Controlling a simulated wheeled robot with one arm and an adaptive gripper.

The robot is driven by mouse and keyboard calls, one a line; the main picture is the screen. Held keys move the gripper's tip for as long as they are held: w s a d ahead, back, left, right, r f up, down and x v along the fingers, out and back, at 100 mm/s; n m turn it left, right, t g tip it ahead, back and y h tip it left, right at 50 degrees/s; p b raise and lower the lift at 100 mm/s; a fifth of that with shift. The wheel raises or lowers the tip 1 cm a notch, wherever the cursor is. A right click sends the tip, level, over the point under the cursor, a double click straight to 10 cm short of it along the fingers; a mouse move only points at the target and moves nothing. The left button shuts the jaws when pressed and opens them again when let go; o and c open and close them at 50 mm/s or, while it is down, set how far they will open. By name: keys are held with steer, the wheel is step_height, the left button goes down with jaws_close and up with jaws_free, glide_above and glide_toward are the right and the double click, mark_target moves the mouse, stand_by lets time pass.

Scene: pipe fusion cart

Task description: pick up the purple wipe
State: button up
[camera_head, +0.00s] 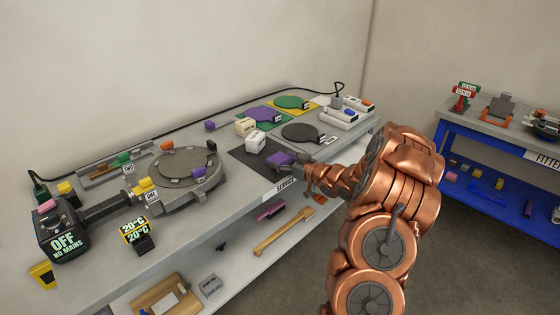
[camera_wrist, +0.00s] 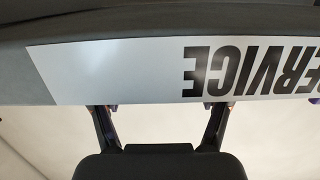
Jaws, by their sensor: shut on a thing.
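The purple wipe (camera_head: 279,159) is a small purple piece at the front edge of the cart's top, over a dark square mat (camera_head: 247,168). My gripper (camera_head: 297,163) reaches in from the right at the wipe's right end and is shut on it. In the wrist view my gripper's two fingers (camera_wrist: 160,106) stand apart, with slivers of purple at their tips. The rest of the wipe is hidden there behind the cart's edge and its SERVICE label (camera_wrist: 140,70). I cannot tell whether the wipe is clear of the mat.
A dark round paddle (camera_head: 303,133) lies behind my gripper. A round clamp fixture (camera_head: 185,172) is to the left. A lower shelf (camera_head: 235,257) holds a wooden-coloured handle (camera_head: 283,232).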

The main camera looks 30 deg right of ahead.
mark_target(283, 160)
steer(key=shift+r, duration=0.15)
steer(key=shift+r, duration=0.6)
steer(key=shift+r+b, duration=0.4)
steer(key=shift+r, duration=0.55)
steer(key=s+a+r+b, duration=0.1)
steer(key=s+b, duration=0.1)
steer(key=s, duration=1.4)
steer(key=shift+a+r+b, duration=0.3)
steer(key=shift+w, duration=0.1)
